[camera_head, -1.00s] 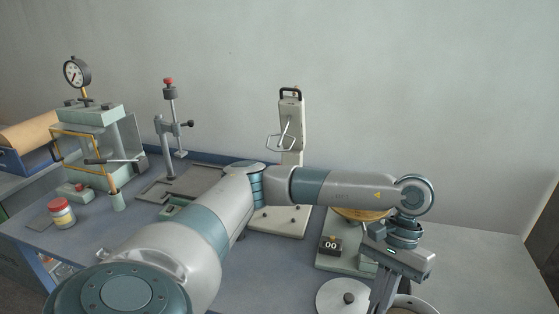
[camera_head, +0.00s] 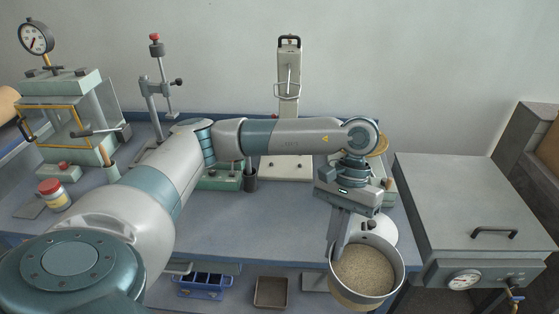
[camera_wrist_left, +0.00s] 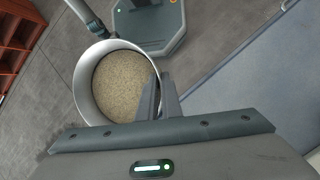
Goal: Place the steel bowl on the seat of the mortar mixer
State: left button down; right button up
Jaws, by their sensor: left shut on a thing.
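The steel bowl (camera_head: 392,284), filled with sandy grain, is at the lower right of the head view. It also shows in the left wrist view (camera_wrist_left: 86,95), over the floor beside the bench. My left gripper (camera_head: 338,248) is shut on the bowl's rim; its fingers (camera_wrist_left: 160,100) pinch the wall. The bowl looks about level. What appears to be the mortar mixer (camera_head: 289,62), a pale upright machine with a black top handle and a wire bracket, stands at the back of the bench. My forearm crosses in front of it, hiding part of its lower column. My right gripper is out of view.
A white disc (camera_head: 384,228) and a yellowish pan (camera_head: 382,146) are partly hidden near my gripper. A grey cabinet (camera_head: 462,205) with a gauge stands right. The bench (camera_head: 270,220) has free room in front.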

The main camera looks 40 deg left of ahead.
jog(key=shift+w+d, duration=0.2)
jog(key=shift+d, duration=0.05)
